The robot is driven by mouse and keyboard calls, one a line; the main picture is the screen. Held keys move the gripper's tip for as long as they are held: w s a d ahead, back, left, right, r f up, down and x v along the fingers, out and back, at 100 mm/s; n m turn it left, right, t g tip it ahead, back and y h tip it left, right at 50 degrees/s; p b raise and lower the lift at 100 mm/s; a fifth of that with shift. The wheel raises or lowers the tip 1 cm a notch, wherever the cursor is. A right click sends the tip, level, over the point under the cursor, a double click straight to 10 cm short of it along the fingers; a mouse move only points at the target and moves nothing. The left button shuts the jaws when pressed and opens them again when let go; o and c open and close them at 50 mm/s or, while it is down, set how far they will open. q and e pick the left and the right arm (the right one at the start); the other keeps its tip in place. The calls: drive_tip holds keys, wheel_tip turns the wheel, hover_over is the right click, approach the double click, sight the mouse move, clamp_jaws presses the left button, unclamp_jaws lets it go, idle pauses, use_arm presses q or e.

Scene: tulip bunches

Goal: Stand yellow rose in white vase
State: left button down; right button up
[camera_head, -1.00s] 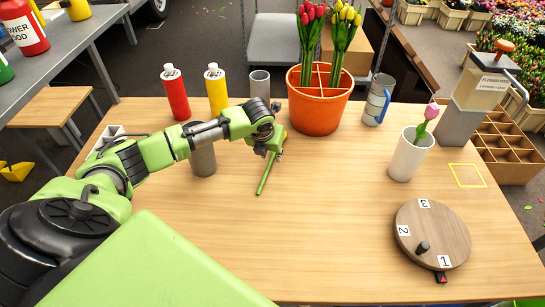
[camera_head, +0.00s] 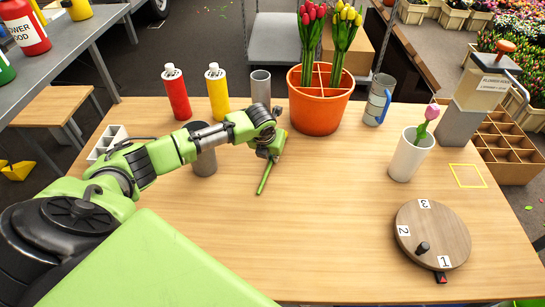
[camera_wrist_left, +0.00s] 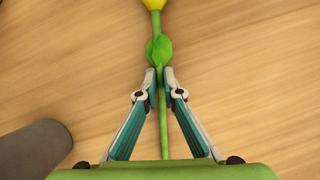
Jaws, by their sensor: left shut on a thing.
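My left gripper (camera_wrist_left: 164,90) is shut on the green stem of the yellow rose (camera_wrist_left: 163,120). The yellow head shows only in part at the top edge of the left wrist view, with a green leaf just below it. In the head view my left gripper (camera_head: 270,156) is over the middle of the table, and the rose's stem (camera_head: 264,178) slants down toward the front; its head is hidden there. The white vase (camera_head: 406,160) stands upright at the right, well apart from my gripper, with a pink tulip (camera_head: 430,115) in it. My right gripper is not in view.
An orange pot (camera_head: 319,118) with red and yellow tulips stands at the back. A wooden turntable (camera_head: 440,230) lies front right. The middle front is clear.

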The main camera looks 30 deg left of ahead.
use_arm(q)
drive_tip(key=shift+r, duration=0.65)
drive_tip(key=s+d+r+b, duration=0.2)
drive_tip(key=s+d+r, duration=0.3)
drive_tip(key=s+r, duration=0.75)
drive_tip(key=s+d+r+n+g, duration=0.1)
drive_tip(key=s+d+n+g, duration=0.2)
drive_tip(key=n, duration=0.8)
drive_tip(key=s+d+r+n+g, duration=0.1)
drive_tip(key=s+d+n+g, duration=0.2)
drive_tip(key=d+n, duration=0.3)
drive_tip(key=s+d+r+n+g+h, duration=0.1)
drive_tip(key=s+d+n, duration=0.3)
drive_tip(key=n, duration=1.1)
drive_tip(key=shift+d+r+n+g, duration=0.2)
drive_tip(key=shift+r+n+g, duration=0.3)
drive_tip(key=shift+g, duration=0.4)
drive_tip(key=shift+a, duration=0.1)
